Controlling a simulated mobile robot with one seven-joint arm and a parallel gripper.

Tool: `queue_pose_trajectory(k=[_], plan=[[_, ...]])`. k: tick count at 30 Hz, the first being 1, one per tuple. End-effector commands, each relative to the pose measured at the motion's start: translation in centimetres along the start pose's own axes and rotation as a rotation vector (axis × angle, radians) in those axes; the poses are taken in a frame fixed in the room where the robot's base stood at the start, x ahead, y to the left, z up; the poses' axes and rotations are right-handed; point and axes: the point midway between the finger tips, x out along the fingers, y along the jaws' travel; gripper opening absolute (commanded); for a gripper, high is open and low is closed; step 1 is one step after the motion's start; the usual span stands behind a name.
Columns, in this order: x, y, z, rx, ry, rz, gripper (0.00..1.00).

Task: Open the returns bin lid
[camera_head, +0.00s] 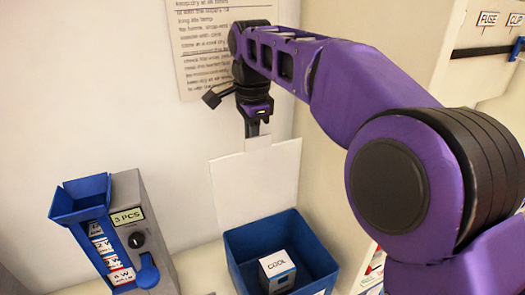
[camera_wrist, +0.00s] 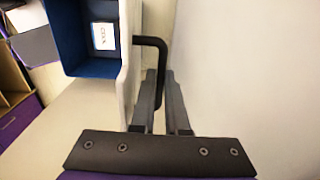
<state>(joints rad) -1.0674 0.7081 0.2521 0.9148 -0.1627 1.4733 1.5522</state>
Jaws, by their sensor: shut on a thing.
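The returns bin is an open-topped blue box (camera_head: 236,262) on the counter. Its white lid (camera_head: 255,188) stands raised, close to upright, behind the bin. My gripper (camera_head: 253,128) is at the lid's top edge. In the wrist view, my gripper (camera_wrist: 164,78) is shut on the lid's black handle (camera_wrist: 152,41), whose bar runs down between the fingers. The blue bin shows there at upper left (camera_wrist: 72,45), beside the lid seen edge-on (camera_wrist: 129,72). The handle is mostly hidden in the head view.
A white box (camera_head: 277,270) marked COOL lies inside the bin. A grey dispenser (camera_head: 146,235) with a blue chute stands at left. A printed notice (camera_head: 207,45) hangs on the wall behind my arm. Shelving with a FUSE label (camera_head: 488,19) is at right.

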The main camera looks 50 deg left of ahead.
Motion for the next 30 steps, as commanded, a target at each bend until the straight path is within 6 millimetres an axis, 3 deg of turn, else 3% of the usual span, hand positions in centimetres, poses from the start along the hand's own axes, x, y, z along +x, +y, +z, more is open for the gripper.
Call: queue_pose_trajectory(k=[18, 19, 23, 30], plan=[[0.09, -0.81, 0.23, -0.004, -0.003, -0.003, 0.00], [0.08, -0.81, 0.23, -0.004, -0.003, -0.003, 0.16], [0.07, -0.80, 0.17, -0.003, -0.002, -0.003, 0.39], [0.09, -0.78, 0.07, -0.002, -0.001, -0.002, 0.42]])
